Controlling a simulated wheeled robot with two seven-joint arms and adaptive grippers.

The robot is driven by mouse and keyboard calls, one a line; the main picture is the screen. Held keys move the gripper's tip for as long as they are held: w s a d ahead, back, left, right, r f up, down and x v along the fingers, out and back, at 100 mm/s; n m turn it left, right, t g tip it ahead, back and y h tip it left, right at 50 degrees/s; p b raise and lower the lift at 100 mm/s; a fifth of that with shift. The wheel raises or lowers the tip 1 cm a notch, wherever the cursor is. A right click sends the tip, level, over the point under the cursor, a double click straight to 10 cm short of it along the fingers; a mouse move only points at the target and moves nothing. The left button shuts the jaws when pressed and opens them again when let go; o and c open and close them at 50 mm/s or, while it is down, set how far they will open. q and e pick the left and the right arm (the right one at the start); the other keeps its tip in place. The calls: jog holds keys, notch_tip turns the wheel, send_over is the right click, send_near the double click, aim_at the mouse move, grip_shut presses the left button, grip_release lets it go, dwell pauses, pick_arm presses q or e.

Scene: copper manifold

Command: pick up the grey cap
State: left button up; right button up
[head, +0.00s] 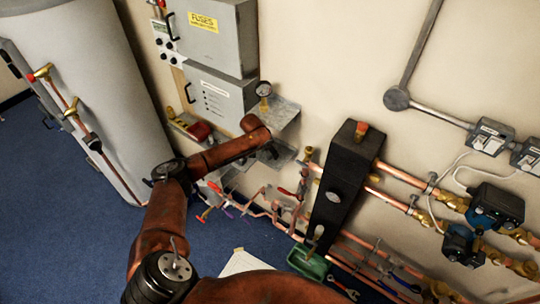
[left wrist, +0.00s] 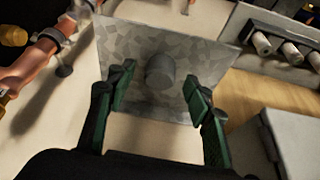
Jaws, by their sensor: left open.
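The grey cap (left wrist: 160,72) is a short round grey piece on a mottled metal shelf (left wrist: 127,48) in the left wrist view. My left gripper (left wrist: 158,78) is open, its two green fingers on either side of the cap with gaps visible. How close the fingertips are to the shelf in depth is hard to tell. My right gripper is not in view.
Copper pipes (left wrist: 30,66) run at the left of the wrist view. A black manifold body (head: 343,190) stands to the right of my arm.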

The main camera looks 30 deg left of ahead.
pick_arm(q)
jog(key=shift+c, duration=0.3)
jog(key=c, duration=0.9)
